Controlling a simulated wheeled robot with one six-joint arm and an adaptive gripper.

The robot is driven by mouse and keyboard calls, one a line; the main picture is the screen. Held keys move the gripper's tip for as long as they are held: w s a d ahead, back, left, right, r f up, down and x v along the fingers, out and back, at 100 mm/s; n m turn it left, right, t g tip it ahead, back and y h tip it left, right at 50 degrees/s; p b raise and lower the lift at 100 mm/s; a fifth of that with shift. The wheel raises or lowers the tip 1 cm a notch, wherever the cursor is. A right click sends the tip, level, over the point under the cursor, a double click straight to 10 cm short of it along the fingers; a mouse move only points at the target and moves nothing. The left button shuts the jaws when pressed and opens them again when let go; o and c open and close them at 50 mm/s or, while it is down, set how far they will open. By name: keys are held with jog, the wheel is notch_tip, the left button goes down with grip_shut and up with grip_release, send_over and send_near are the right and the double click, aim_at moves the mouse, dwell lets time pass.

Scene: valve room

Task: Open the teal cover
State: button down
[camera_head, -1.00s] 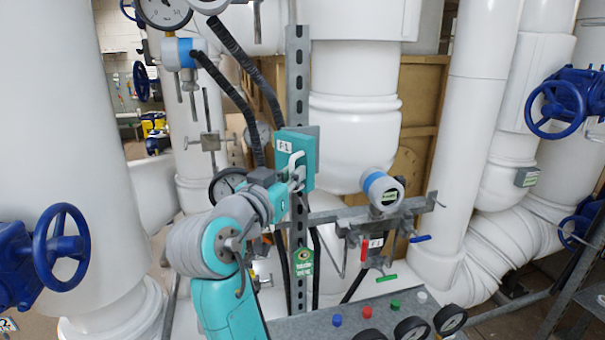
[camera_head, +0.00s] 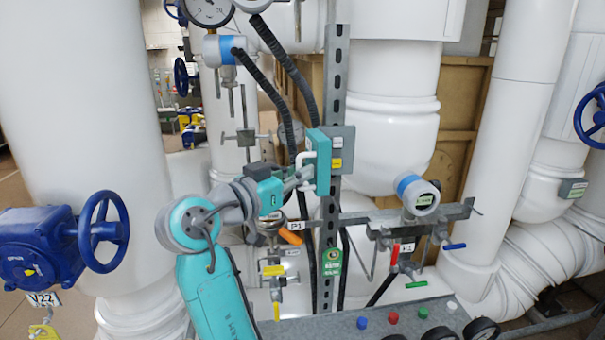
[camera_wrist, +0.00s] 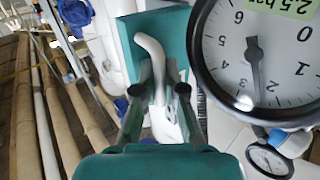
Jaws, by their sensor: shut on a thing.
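The teal cover (camera_head: 320,150) stands edge-on and swung away from its grey box (camera_head: 347,146), whose front with labels now shows. The box is fixed to the perforated metal post. A white curved handle (camera_head: 304,157) sits on the cover's left face. My gripper (camera_head: 303,178) is shut on the handle from the left. In the wrist view the teal cover (camera_wrist: 128,45) and the white handle (camera_wrist: 152,48) lie straight ahead, with the handle between the fingers of my gripper (camera_wrist: 165,88). The fingers hide part of the handle.
Two black hoses (camera_head: 247,82) run down close to the cover's left. A round gauge (camera_wrist: 262,55) is near my gripper in the wrist view. A grey panel (camera_head: 345,328) with coloured buttons is below. A blue valve wheel (camera_head: 104,232) stands at the left, large white pipes around.

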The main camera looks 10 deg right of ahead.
jog(key=shift+f, duration=0.1)
jog(key=c, duration=1.2)
grip_release()
jog(key=shift+a, duration=0.1)
jog(key=v, duration=1.1)
jog(key=shift+s+a, duration=0.3)
